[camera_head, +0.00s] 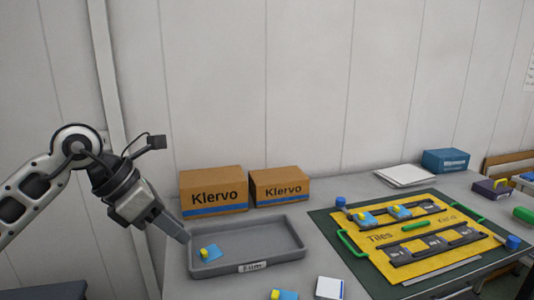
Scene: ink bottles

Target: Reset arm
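My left gripper (184,237) comes in from the left and points down and right, at the left rim of a grey tray (285,240). Its fingers are seen from the side, so I cannot tell whether they are open or shut, and no object shows between them. A blue piece with a yellow top (212,253) lies in the left part of the tray, apart from the gripper. My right gripper is not in view.
Two Klervo boxes (213,191) (279,186) stand behind the tray. A yellow board (415,250) with black racks and green handles lies on a dark mat at right. More blue-and-yellow pieces (284,295) and a white block (329,288) are in front.

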